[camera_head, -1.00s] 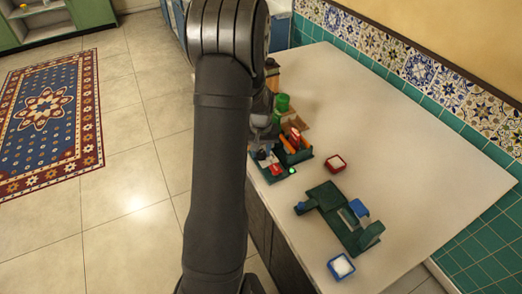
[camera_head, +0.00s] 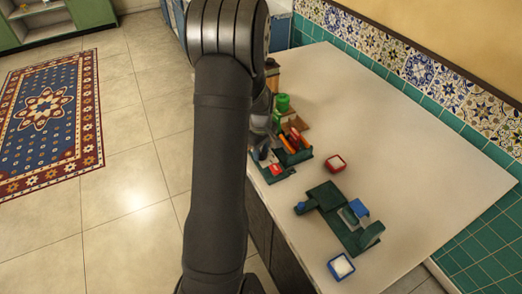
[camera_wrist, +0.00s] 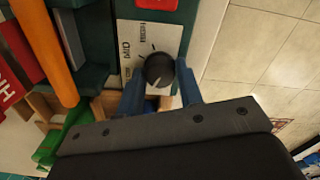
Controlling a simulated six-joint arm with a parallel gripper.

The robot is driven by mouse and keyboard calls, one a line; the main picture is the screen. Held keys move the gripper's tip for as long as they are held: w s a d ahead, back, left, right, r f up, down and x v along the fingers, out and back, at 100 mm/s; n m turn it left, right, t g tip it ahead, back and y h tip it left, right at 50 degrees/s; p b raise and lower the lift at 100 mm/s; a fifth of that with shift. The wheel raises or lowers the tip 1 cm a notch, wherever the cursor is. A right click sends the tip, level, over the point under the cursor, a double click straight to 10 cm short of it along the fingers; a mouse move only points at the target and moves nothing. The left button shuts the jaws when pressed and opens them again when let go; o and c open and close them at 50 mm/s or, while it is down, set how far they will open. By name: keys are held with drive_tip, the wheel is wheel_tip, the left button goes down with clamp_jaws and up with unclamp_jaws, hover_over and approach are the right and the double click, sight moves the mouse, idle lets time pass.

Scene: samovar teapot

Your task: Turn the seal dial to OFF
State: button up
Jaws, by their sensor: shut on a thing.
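The seal dial (camera_wrist: 159,69) is a round black knob with a pale pointer line on a white label plate (camera_wrist: 140,40). The plate reads "MID" on one side; another mark above is too small to read. The pointer line runs toward the lower left of the wrist picture. My gripper (camera_wrist: 160,85) is shut on the knob, with one blue finger on either side of it. In the head view my arm hides most of the gripper, which sits at the green unit (camera_head: 268,178) on the counter's left edge.
An orange bar (camera_wrist: 48,48) and a red block (camera_wrist: 158,5) lie close to the fingers. The right of the counter is clear.

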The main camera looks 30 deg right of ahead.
sight(261, 152)
drive_tip(key=shift+n, duration=0.3)
drive_tip(key=o, duration=1)
wheel_tip(261, 152, up, 18)
drive_tip(key=shift+f, duration=0.25)
drive_tip(key=shift+f, duration=0.15)
wheel_tip(261, 152, down, 17)
drive_tip(key=shift+f, duration=0.1)
idle(0.7)
